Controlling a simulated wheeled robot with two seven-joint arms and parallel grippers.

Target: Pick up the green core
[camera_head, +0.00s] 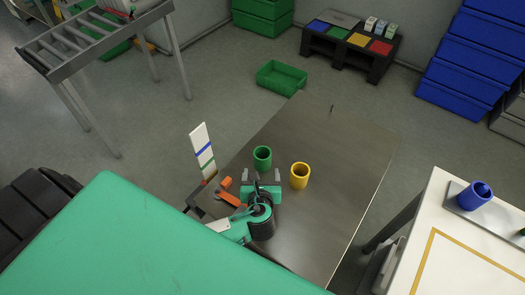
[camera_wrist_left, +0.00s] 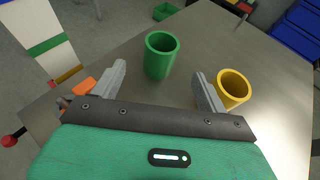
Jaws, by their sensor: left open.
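The green core (camera_head: 262,158) is a hollow upright cylinder standing on the metal table. In the left wrist view the green core (camera_wrist_left: 161,55) stands ahead of and between my two fingers, apart from them. My left gripper (camera_head: 261,178) is open and empty, just on the near side of the green core; its fingertips also show in the left wrist view (camera_wrist_left: 158,82). A yellow core (camera_head: 299,176) stands upright to the right of the green one. In the left wrist view the yellow core (camera_wrist_left: 234,89) is just beyond the right finger. My right gripper is not in view.
A white table (camera_head: 470,225) with a blue core (camera_head: 474,196) is at right. A green bin (camera_head: 281,77) lies on the floor beyond.

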